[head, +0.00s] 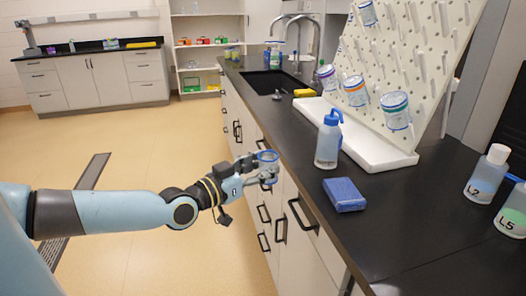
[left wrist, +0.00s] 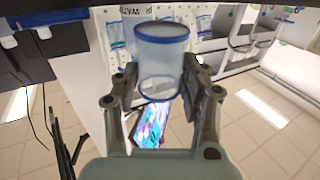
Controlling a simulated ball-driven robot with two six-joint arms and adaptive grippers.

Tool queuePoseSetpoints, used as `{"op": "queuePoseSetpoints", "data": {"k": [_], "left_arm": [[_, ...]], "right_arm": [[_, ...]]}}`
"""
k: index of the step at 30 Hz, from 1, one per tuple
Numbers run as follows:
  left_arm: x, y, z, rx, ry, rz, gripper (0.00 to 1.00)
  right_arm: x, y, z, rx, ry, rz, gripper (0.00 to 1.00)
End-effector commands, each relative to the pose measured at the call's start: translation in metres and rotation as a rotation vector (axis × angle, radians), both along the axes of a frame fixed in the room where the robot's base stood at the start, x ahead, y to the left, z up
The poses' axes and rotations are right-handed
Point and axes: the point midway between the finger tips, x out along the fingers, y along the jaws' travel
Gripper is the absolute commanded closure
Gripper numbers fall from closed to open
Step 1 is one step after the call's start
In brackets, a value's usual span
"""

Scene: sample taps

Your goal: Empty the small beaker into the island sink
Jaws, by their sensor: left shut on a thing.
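The small clear beaker with a blue rim (head: 267,156) is held upright in my left gripper (head: 264,174), in front of the island counter's cabinet side. In the left wrist view the beaker (left wrist: 160,62) sits between the two fingers of the left gripper (left wrist: 160,82), which are shut on it. Whether it holds liquid, I cannot tell. The island sink (head: 268,82) is a dark basin at the far end of the black counter, well beyond the gripper. My right gripper is not in view.
On the island counter (head: 290,135) are a blue wash bottle (head: 327,146), a blue box (head: 344,194), a yellow sponge (head: 304,93) and a white drying rack (head: 405,60) with several beakers. Labelled bottles (head: 487,175) stand at right.

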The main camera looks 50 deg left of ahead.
Motion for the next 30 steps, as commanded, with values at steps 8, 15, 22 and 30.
{"op": "queuePoseSetpoints", "data": {"k": [8, 15, 22, 30], "left_arm": [[0.000, 0.000, 0.000, 0.000, 0.000, 0.000, 0.82], [-0.002, -0.004, 0.002, -0.001, 0.000, 0.000, 0.88], [-0.007, -0.018, 0.005, -0.002, 0.000, 0.001, 0.88], [-0.013, -0.033, 0.008, -0.001, -0.001, 0.000, 0.88]], "right_arm": [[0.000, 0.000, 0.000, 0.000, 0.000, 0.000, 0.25], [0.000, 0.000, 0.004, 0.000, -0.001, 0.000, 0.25], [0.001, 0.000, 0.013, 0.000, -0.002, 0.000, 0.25], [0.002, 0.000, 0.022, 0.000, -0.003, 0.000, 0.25]]}}
